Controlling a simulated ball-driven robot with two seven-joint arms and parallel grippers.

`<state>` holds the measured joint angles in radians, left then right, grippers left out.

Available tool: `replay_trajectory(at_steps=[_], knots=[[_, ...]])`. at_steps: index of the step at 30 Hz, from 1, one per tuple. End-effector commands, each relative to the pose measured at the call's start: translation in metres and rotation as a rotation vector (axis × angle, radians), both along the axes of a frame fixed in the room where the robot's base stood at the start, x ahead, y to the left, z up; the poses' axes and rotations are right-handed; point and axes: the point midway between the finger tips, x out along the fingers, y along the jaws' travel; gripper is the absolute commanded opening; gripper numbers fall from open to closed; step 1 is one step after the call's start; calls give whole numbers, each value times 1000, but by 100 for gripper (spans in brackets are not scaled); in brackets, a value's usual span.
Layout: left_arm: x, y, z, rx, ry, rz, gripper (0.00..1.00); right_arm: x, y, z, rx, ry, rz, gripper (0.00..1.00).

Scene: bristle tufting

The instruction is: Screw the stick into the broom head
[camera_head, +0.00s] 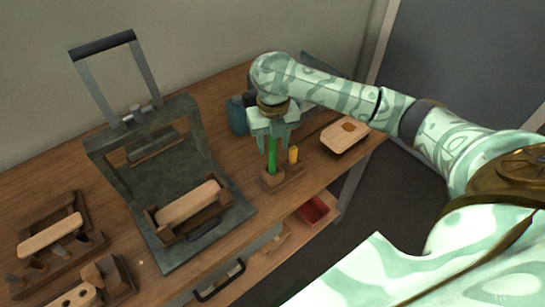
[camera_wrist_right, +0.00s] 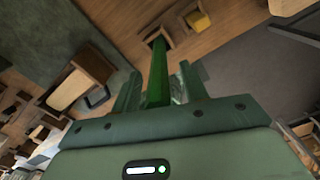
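A green stick (camera_head: 272,155) stands upright in a small wooden holder (camera_head: 271,180) near the table's front right. My right gripper (camera_head: 273,143) points down over it. In the right wrist view the stick (camera_wrist_right: 158,72) runs between the two fingers of the right gripper (camera_wrist_right: 160,88), with gaps beside it, so the gripper looks open around it. Its lower end is in the holder. A pale wooden block (camera_head: 188,204), which may be the broom head, sits in a dark press. Another pale block (camera_head: 345,135) with a brown patch lies at the right. My left gripper is not in view.
The dark metal press (camera_head: 165,180) with a raised handle (camera_head: 103,44) is to the left. More wooden blocks and brush tools lie far left. Dark blue containers (camera_head: 237,115) stand behind the gripper.

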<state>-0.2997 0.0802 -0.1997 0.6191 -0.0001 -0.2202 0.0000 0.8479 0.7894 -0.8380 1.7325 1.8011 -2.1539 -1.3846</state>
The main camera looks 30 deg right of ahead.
Motion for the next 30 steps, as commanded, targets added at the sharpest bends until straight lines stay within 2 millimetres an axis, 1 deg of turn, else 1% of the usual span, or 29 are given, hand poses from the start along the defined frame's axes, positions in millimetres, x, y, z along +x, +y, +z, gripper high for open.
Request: replay_trajectory(at_steps=[1, 4, 5, 13, 16, 20, 24, 27, 30], knots=[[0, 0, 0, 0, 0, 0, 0, 0, 0, 0, 0, 0, 0, 31], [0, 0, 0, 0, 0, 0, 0, 0, 0, 0, 0, 0, 0, 3], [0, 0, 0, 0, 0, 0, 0, 0, 0, 0, 0, 0, 0, 0], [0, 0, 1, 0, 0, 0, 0, 0, 0, 1, 0, 0, 0, 0], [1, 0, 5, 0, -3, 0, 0, 0, 0, 10, 0, -3, 0, 0], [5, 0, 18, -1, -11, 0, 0, 0, 0, 34, -1, -5, 1, 0], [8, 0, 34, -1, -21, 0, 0, 0, -1, 65, -3, -5, 0, 0], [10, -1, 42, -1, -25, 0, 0, 0, 0, 82, -1, -4, 1, 0], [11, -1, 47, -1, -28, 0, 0, 0, 0, 94, -1, -3, 0, 0]])
